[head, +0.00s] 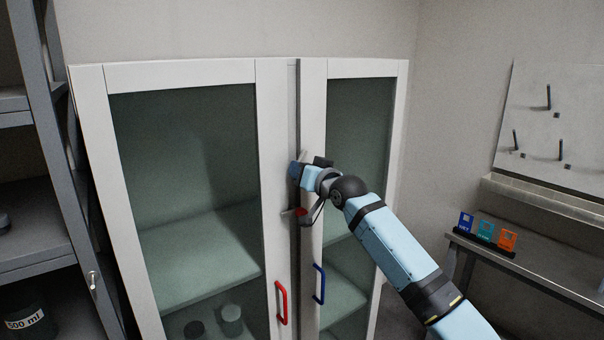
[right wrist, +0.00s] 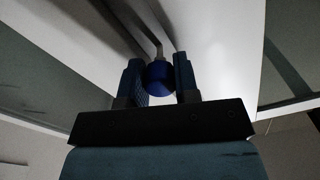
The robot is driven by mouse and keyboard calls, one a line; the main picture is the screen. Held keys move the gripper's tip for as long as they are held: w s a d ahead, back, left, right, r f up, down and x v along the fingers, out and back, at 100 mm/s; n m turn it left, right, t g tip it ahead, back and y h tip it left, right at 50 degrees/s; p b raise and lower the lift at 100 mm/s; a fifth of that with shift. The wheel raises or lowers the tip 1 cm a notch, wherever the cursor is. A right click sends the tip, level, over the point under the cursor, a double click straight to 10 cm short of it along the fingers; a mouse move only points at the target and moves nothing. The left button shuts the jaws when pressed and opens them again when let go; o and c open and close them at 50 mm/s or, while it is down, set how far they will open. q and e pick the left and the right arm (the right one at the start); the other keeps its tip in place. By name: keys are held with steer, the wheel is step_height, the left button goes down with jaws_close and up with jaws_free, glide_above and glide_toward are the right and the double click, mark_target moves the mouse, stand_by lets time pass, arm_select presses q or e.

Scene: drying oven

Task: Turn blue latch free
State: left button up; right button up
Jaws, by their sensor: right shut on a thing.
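A white cabinet (head: 183,73) with two glass doors stands ahead. My right gripper (head: 300,171) is at the seam between the doors, in the upper middle. In the right wrist view, my right gripper (right wrist: 159,80) has its fingers on both sides of the round blue latch (right wrist: 159,76) and is shut on it. A grey bar (right wrist: 159,51) runs from the latch at the door seam. In the head view the gripper largely hides the blue latch. A red latch (head: 301,212) sits just below it on the seam. My left gripper is not in view.
A red handle (head: 281,303) is low on the left door and a blue handle (head: 319,284) low on the right door; both doors look closed. A grey shelf rack (head: 40,267) stands left. A bench (head: 540,265) with colored cards stands right.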

steer(key=n, duration=0.3)
steer(key=shift+n, duration=1.8)
steer(key=o, duration=0.9)
steer(key=b+v, duration=0.2)
steer(key=v, duration=1.2)
steer(key=shift+r, duration=0.1)
